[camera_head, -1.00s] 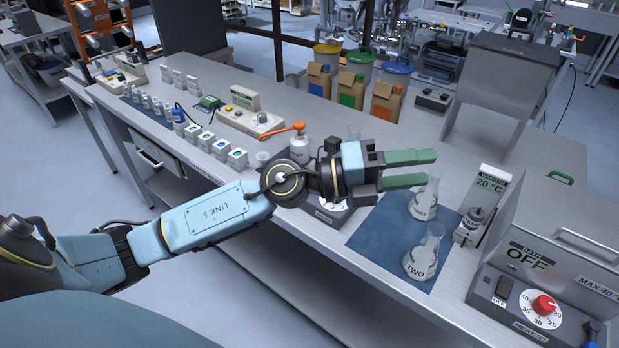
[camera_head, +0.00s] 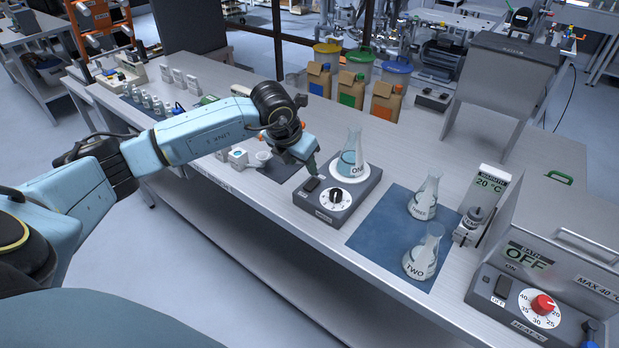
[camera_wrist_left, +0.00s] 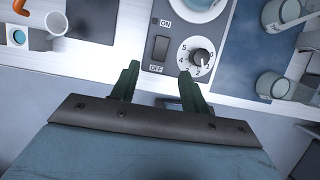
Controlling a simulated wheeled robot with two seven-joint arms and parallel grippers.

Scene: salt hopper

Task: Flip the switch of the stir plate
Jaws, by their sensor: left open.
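The stir plate (camera_head: 347,207) is a dark grey box on the bench with a white dial and black knob (camera_head: 336,195). Its black rocker switch (camera_head: 311,184) is on the left of its front panel. In the left wrist view the switch (camera_wrist_left: 160,48) lies between ON and OFF labels; which side is pressed I cannot tell. A flask marked ONE (camera_head: 352,163) with bluish liquid stands on its round white top. My left gripper (camera_wrist_left: 158,76) is open and empty, its green fingertips on either side of the OFF end in that view. In the head view its fingers are mostly hidden. My right gripper is not in view.
Two flasks (camera_head: 421,258) stand on a blue mat (camera_head: 385,232) right of the plate. A water bath with a red knob (camera_head: 543,304) is farther right. Small cups (camera_head: 238,157) stand left of my gripper. The bench's front edge is close to the plate.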

